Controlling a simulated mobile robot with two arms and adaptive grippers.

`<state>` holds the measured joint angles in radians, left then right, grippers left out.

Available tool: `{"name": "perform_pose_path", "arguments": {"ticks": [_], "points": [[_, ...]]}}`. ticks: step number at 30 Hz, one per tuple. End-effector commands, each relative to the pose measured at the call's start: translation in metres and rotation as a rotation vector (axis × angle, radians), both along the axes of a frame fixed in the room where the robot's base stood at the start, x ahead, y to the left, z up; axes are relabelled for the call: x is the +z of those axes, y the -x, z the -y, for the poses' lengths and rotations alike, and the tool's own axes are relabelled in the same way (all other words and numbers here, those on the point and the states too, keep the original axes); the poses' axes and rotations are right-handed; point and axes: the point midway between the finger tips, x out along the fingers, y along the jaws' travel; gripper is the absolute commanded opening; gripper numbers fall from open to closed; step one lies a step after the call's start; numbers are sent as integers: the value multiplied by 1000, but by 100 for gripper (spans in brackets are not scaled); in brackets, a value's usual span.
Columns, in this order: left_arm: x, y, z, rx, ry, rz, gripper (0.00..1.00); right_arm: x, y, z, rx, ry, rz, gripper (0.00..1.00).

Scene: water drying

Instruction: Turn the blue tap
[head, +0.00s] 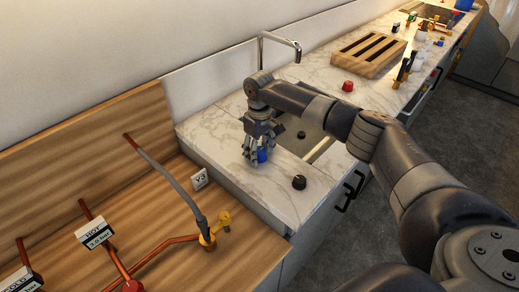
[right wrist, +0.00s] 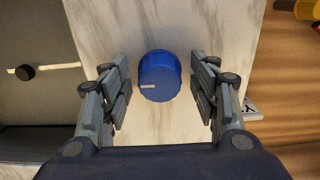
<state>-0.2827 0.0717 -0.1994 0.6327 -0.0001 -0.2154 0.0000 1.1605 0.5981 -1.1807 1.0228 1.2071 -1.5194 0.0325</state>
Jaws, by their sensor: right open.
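The blue tap (head: 262,155) is a round blue knob on the marble counter, left of the sink. In the right wrist view the blue tap (right wrist: 159,76) shows from above, with a short pale mark near its lower left edge. My right gripper (head: 254,154) is over the tap. In the right wrist view my right gripper (right wrist: 161,92) is open, with one finger on each side of the knob and a gap to it on both sides. In the head view the fingers hide part of the knob. My left gripper is not in view.
A black knob (head: 299,182) is near the counter's front edge and a red knob (head: 347,86) is behind the sink. The metal faucet (head: 279,40) rises behind my right arm. A wooden bench with pipes (head: 180,190) and a yellow valve (head: 224,219) adjoins on the left.

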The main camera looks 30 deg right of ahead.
Motion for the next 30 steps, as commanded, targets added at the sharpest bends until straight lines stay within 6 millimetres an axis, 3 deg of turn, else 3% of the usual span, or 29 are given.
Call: {"name": "perform_pose_path", "arguments": {"ticks": [5,11,22,30], "points": [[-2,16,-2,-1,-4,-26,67,0,0,0,0,0,0,56],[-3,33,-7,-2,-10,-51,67,0,0,0,0,0,0,12],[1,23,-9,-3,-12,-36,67,1,0,0,31,0,0,12],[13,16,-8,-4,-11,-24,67,2,0,-1,183,-3,-1,12]]}}
